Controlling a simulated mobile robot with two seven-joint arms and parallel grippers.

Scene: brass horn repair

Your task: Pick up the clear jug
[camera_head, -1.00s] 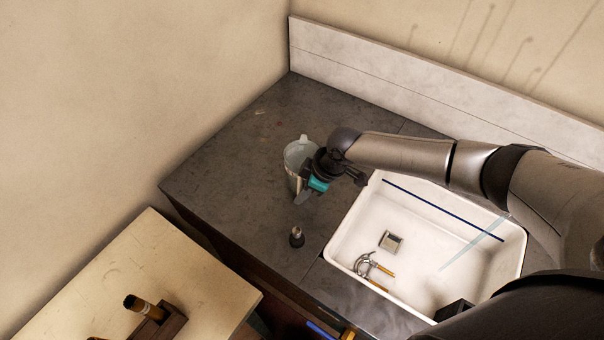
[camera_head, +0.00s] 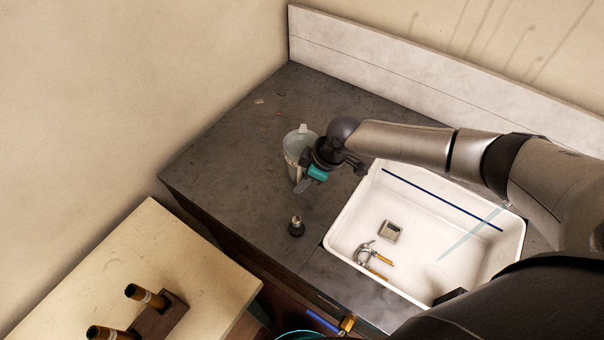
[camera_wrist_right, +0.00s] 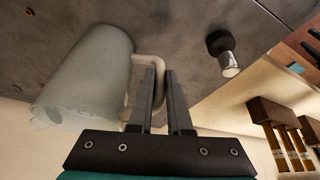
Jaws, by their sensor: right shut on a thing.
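The clear jug (camera_head: 295,150) is at the left part of the dark counter in the head view, upright, with its spout toward the back. It also shows large and cloudy at the left of the wrist view (camera_wrist_right: 82,78), with its handle (camera_wrist_right: 143,63) on the right side. My right gripper (camera_wrist_right: 160,75) is shut on the jug's handle, with its fingers on either side of it. In the head view my right gripper (camera_head: 305,182) is at the jug's front right, partly covering it. I cannot tell whether the jug's base touches the counter. My left gripper is not in view.
A white sink (camera_head: 415,270) lies right of the jug, with tools inside. A small dark-and-metal object (camera_head: 296,226) stands in front of the jug; it also shows in the wrist view (camera_wrist_right: 226,58). A pale table (camera_head: 95,265) with a wooden holder (camera_head: 160,318) is at the lower left.

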